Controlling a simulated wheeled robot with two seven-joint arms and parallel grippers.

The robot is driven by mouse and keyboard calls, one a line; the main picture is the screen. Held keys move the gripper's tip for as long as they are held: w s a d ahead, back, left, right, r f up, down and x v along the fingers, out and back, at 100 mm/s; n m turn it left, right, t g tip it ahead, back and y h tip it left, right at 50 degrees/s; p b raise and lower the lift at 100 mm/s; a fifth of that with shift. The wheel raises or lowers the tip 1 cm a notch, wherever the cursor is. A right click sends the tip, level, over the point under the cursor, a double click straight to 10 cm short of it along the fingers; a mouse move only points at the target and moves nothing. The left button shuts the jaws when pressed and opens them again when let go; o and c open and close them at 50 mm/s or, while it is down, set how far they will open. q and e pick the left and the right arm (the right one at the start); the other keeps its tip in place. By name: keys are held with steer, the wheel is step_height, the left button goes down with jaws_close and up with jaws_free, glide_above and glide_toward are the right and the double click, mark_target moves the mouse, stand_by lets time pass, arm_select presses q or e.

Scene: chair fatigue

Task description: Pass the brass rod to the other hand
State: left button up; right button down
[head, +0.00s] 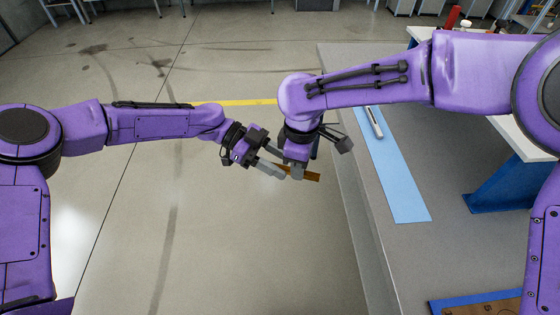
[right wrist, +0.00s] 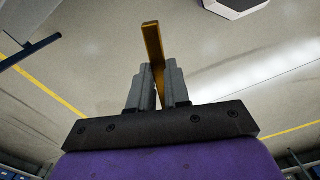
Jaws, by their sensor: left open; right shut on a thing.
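The brass rod (head: 313,176) is a short golden-brown bar held in the air left of the grey bench. My right gripper (head: 297,172) points down and is shut on the rod, whose one end sticks out to the right. In the right wrist view the rod (right wrist: 152,42) stands out between the two grey fingers (right wrist: 155,88). My left gripper (head: 272,168) is open and close beside the right gripper, its fingers reaching toward the rod from the left. The rod's left part is mostly hidden by the fingers, so I cannot tell whether it lies between the left fingers.
The grey bench (head: 350,225) runs along the right, with a light blue mat (head: 400,190) and a small metallic item (head: 374,122) on it. A brown board with a blue edge (head: 470,302) lies at the lower right. The floor below the grippers is clear.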

arm_select(q)
steer(key=shift+d, duration=0.15)
jaws_close()
arm_select(e)
steer(key=c, duration=1)
jaws_free()
steer(key=shift+a, duration=0.1)
arm_select(q)
steer(key=shift+s, duration=0.1)
arm_select(e)
step_height(320, 180, up, 12)
